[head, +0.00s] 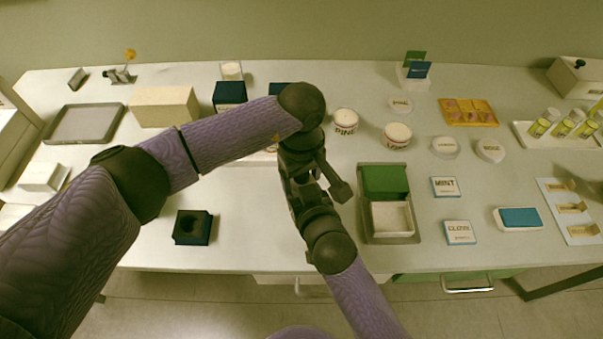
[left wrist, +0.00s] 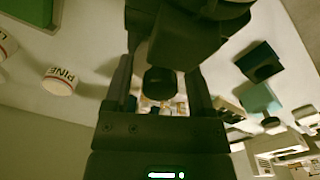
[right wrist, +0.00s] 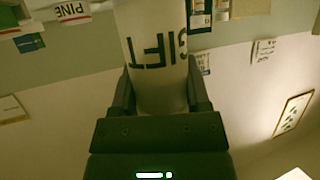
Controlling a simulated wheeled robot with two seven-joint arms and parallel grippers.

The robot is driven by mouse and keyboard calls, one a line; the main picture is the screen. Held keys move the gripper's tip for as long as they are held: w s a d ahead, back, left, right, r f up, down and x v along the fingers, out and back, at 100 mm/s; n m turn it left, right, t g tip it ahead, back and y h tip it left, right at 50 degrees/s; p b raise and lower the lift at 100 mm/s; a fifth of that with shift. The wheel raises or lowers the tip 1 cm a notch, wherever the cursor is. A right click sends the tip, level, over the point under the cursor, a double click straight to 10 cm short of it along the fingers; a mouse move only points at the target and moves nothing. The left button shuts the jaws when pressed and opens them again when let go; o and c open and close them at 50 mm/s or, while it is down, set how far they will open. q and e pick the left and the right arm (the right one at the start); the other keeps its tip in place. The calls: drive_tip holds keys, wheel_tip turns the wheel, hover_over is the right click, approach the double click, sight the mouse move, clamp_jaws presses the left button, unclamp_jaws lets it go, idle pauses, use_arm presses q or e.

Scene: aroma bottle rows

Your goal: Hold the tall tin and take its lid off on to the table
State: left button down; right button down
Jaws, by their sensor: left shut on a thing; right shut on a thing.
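The tin's far end runs out of that view. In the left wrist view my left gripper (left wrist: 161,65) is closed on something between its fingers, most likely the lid. Dark parts there hide the lid's outline. In the head view both grippers meet above the table's middle. My dark wrists and arm links hide the tin and lid there.
The table (head: 265,215) is bare around the dark open box (head: 193,227). A tray (head: 367,225) with a green box (head: 385,181) stands right of the grippers. White round tins (head: 345,121) (head: 397,135) stand behind. A grey tray (head: 84,124) lies far left.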

use_arm(q)
drive_tip(key=shift+r, duration=0.15)
idle(0.5)
drive_tip(key=shift+r, duration=1)
wheel_tip(320, 180, up, 4)
drive_tip(key=shift+r, duration=0.1)
use_arm(e)
drive_tip(key=shift+f, duration=0.1)
unclamp_jaws()
drive_tip(key=shift+s, duration=0.1)
